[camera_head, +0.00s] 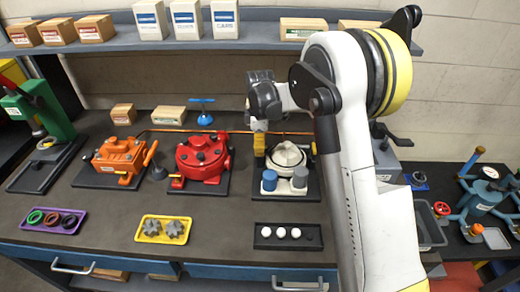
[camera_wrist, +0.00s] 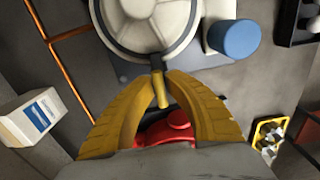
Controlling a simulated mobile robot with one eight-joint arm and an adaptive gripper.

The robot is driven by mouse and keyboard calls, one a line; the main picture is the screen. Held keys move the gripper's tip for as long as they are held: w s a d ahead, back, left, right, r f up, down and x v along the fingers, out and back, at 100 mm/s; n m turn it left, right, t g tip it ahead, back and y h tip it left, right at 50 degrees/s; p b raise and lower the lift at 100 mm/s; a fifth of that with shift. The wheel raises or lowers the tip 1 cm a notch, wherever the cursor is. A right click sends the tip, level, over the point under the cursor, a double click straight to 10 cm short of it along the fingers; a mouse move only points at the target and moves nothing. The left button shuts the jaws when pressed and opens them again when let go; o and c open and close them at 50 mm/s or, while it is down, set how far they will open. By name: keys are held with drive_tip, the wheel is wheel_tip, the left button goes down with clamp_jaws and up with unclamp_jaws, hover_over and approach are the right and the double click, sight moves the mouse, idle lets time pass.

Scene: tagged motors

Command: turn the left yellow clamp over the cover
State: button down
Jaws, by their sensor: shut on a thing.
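The white round cover (camera_head: 289,155) sits on the motor on a dark base plate, at the middle of the bench. It also shows at the top of the wrist view (camera_wrist: 150,22). The left yellow clamp (camera_wrist: 161,92) is a small yellow piece at the cover's near edge in the wrist view. My gripper (camera_wrist: 162,76) has its two yellow fingers closed around the clamp. In the head view my gripper (camera_head: 259,130) is above the motor's left side, and the fingers and clamp blend together there. The clamp's exact angle is unclear.
A blue cylinder (camera_head: 269,180) and a grey cylinder (camera_head: 299,178) stand at the motor's front. A red motor (camera_head: 203,157) stands to the left. A black tray (camera_head: 288,236) with white balls lies in front. A shelf (camera_head: 255,42) with boxes runs behind.

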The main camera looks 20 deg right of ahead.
idle(0.3)
drive_tip(key=c, duration=1.4)
unclamp_jaws()
wheel_tip(320, 180, up, 12)
drive_tip(key=shift+s, duration=0.1)
